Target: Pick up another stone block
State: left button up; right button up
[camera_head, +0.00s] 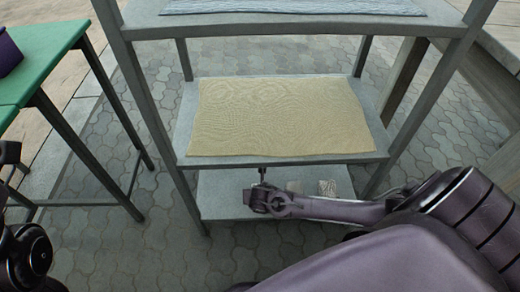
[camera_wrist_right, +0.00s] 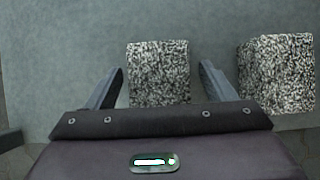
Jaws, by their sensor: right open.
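Two speckled grey stone blocks show in the right wrist view. One block (camera_wrist_right: 159,72) lies between the two fingers of my right gripper (camera_wrist_right: 160,85), with a gap on each side. The other block (camera_wrist_right: 277,75) is to the right, outside the right finger. In the head view my right arm reaches to the low shelf, and a speckled block (camera_head: 327,188) shows there just above the arm. I cannot tell which of the two it is. My right gripper is open. Only dark parts of my left arm show at the left edge, without clear fingers.
The grey low shelf (camera_head: 222,195) sits beneath a middle shelf with a yellow mat (camera_head: 285,115), which is clear. A top shelf board (camera_head: 290,22) and upright legs (camera_head: 150,110) frame the space. A green table (camera_head: 40,55) stands at the left.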

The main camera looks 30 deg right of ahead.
jog(key=shift+c, duration=0.4)
jog(key=shift+w, duration=0.1)
jog(key=c, duration=1.3)
jog(key=shift+r, duration=0.1)
